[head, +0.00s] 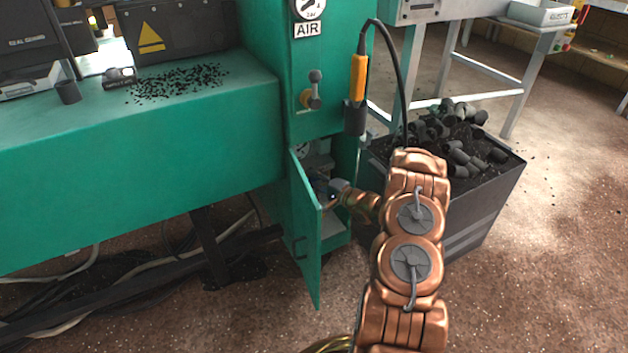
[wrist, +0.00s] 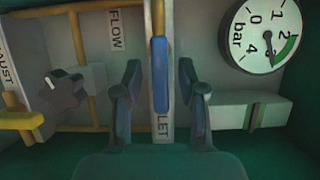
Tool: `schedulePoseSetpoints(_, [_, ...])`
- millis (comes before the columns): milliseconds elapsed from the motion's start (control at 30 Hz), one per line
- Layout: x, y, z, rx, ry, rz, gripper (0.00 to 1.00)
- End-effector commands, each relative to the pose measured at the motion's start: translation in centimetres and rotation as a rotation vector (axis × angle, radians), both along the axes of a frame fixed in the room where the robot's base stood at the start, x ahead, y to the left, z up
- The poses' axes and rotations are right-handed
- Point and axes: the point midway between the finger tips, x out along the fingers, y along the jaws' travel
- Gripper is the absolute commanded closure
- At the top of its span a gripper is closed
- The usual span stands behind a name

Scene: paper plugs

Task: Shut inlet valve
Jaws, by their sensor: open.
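In the wrist view a blue lever handle (wrist: 160,75) stands upright, in line with the vertical pipe behind it. My gripper (wrist: 163,88) is open, one finger on each side of the blue handle, with a gap on both sides. In the head view my gripper (head: 336,190) reaches into the small green cabinet, partly hidden by its open door (head: 306,235).
In the wrist view a bar gauge (wrist: 266,35) is at upper right, a dark knob (wrist: 64,91) and yellow handle (wrist: 20,120) at left. In the head view a dark bin (head: 485,205) of black pieces stands close to my arm's right.

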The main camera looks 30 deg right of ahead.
Motion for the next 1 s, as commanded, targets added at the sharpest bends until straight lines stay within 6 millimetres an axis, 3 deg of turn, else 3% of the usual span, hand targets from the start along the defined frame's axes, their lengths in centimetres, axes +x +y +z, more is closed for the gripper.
schedulePoseSetpoints(167, [0.0,-0.02,0.02,0.0,0.0,0.0,0.6])
schedulePoseSetpoints(533, [-0.01,-0.03,0.03,-0.001,0.0,0.0,0.99])
schedulePoseSetpoints(1000, [-0.01,0.0,0.06,-0.001,0.0,0.0,1.0])
